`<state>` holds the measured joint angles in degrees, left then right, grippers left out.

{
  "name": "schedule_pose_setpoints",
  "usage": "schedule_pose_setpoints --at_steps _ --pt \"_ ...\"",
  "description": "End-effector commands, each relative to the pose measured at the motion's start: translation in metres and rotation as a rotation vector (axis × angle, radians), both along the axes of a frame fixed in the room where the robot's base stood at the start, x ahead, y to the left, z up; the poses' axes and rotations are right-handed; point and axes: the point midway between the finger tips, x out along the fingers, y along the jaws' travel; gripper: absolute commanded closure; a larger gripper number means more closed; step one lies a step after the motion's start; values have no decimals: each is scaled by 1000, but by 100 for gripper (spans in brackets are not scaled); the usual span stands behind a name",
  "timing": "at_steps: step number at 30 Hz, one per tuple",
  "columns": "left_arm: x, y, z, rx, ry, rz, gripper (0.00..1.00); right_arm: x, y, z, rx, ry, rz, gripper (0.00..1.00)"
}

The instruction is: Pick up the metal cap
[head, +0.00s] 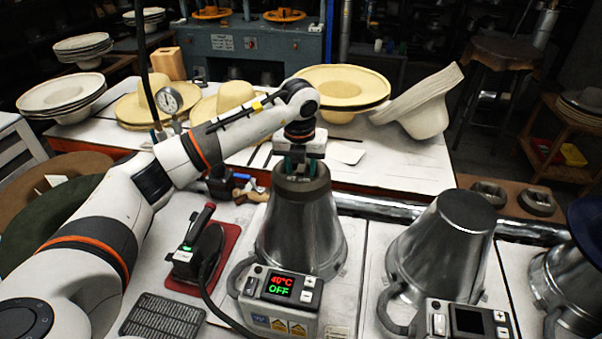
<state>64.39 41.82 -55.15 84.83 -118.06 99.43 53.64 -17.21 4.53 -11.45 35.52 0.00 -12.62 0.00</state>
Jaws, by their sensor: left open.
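A dark grey metal cap (301,187) sits on the top of the left steel cone (300,236), like a thick band around its upper end. My left gripper (298,168) points down right over the cap, with its teal fingers at the cap's top. The fingers are apart; whether they touch the cap cannot be told. The cap's middle is partly hidden behind the gripper. My right gripper is not in view.
A control box (284,292) reading 40°C OFF stands before the left cone. A second cone (445,245) stands to the right. An iron (198,250) rests on a red mat at left. Straw hats (340,85) and a pale hat (420,105) lie on the table behind.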

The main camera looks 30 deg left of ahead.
Motion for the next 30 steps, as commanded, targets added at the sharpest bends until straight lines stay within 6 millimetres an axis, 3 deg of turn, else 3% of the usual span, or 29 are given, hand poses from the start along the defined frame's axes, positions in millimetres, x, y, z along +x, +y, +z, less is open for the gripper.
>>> schedule_pose_setpoints --at_steps 2,9,30 --pt "0 0 0 0 0 0 61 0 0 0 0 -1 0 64" --pt "0 0 1 0 0 0 100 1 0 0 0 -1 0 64" --pt "0 0 1 0 -1 1 100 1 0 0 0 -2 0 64"
